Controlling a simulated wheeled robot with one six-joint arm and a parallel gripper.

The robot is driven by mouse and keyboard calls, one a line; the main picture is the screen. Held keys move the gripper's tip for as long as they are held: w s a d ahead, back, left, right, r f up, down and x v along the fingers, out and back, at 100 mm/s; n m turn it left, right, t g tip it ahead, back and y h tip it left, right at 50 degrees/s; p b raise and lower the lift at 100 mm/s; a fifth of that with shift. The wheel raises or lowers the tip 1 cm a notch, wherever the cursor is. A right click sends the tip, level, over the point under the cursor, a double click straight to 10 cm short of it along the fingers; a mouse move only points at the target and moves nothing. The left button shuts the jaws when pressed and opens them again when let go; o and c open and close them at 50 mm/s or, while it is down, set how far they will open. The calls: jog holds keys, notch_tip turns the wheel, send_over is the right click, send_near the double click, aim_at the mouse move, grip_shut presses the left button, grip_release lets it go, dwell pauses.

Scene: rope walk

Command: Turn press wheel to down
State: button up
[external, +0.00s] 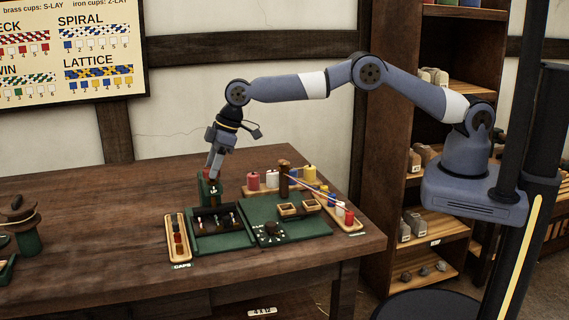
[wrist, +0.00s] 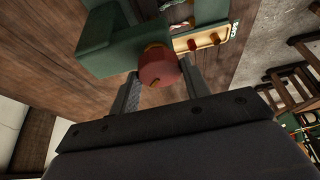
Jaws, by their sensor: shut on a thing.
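My gripper (external: 214,172) reaches down to the green press (external: 207,188) at the back left of the green board on the bench. In the wrist view, a round red knob with a brass collar, the press wheel's grip (wrist: 158,73), sits between my two fingers (wrist: 161,82). My gripper is shut on it. The green press body (wrist: 110,42) lies just beyond the knob in that view. Most of the wheel is hidden, and I cannot tell its turn position.
A wooden tray labelled CAPS (external: 179,240) stands left of the board. Colored spools (external: 271,179) stand behind.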

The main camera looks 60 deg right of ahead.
jog(key=shift+m+t+h, duration=0.3)
jog(key=shift+m+t, duration=0.1)
jog(key=shift+m, duration=0.7)
jog(key=o, duration=1)
jog(key=shift+s+r, duration=0.1)
jog(key=shift+r, duration=0.05)
jog(key=b+v, duration=0.2)
jog(key=v, duration=0.8)
jog(key=shift+r, duration=0.25)
